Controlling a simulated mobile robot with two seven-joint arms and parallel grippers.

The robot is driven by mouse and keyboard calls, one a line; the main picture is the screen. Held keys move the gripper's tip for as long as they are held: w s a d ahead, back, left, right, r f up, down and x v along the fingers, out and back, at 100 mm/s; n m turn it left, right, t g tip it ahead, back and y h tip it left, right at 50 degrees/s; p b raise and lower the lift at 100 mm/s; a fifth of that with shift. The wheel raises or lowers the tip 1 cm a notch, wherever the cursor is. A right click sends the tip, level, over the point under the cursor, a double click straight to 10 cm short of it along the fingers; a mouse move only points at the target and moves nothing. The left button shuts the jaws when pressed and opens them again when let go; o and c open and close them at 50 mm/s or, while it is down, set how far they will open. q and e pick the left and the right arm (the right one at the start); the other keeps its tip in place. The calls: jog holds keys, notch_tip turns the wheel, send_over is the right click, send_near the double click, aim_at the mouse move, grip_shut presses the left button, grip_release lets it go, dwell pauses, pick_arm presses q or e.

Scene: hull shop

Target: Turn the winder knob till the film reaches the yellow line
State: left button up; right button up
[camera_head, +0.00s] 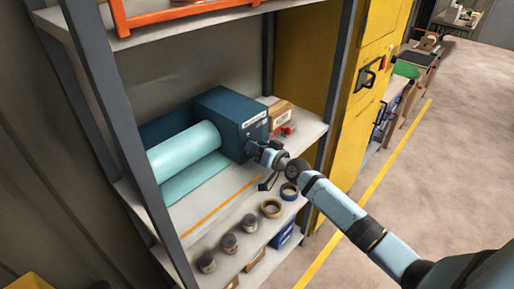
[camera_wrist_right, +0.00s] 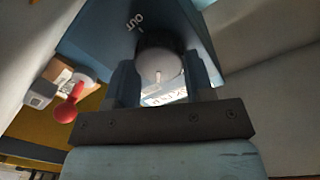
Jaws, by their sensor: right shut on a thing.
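A dark blue winder box (camera_head: 228,112) stands on the middle shelf with a pale teal film roll (camera_head: 185,150) at its left. A flat sheet of film (camera_head: 195,178) lies in front of the roll. The yellow line (camera_head: 222,207), orange-looking, runs along the shelf, with bare shelf between it and the film's edge. My right gripper (camera_head: 262,153) is at the box's end face. In the right wrist view its fingers (camera_wrist_right: 160,82) are shut on the round grey winder knob (camera_wrist_right: 160,66), which has a pale mark. "OUT" is printed beside the knob. My left gripper is not in view.
Small boxes (camera_head: 281,112) and a red item (camera_head: 289,129) sit right of the winder; the red item also shows in the wrist view (camera_wrist_right: 68,105). Tape rolls (camera_head: 271,208) and tins (camera_head: 229,244) stand on the lower shelf. A shelf post (camera_head: 335,85) rises near my right arm.

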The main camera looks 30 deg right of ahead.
jog(key=m, duration=0.6)
jog(key=shift+d, duration=0.1)
jog(key=m, duration=0.3)
jog(key=shift+f+m, duration=0.1)
jog(key=shift+m, duration=0.2)
jog(key=m, duration=0.2)
jog(key=shift+m+y, duration=0.3)
jog(key=shift+y, duration=0.1)
jog(key=m+p, duration=0.1)
jog(key=m, duration=0.4)
jog(key=shift+f+g, duration=0.1)
jog(key=shift+g, duration=0.2)
jog(key=m+p, duration=0.2)
jog(key=m, duration=0.3)
jog(key=shift+f+m+y, duration=0.15)
jog(key=shift+m+y, duration=0.15)
jog(key=shift+p, duration=0.3)
jog(key=o, duration=0.9)
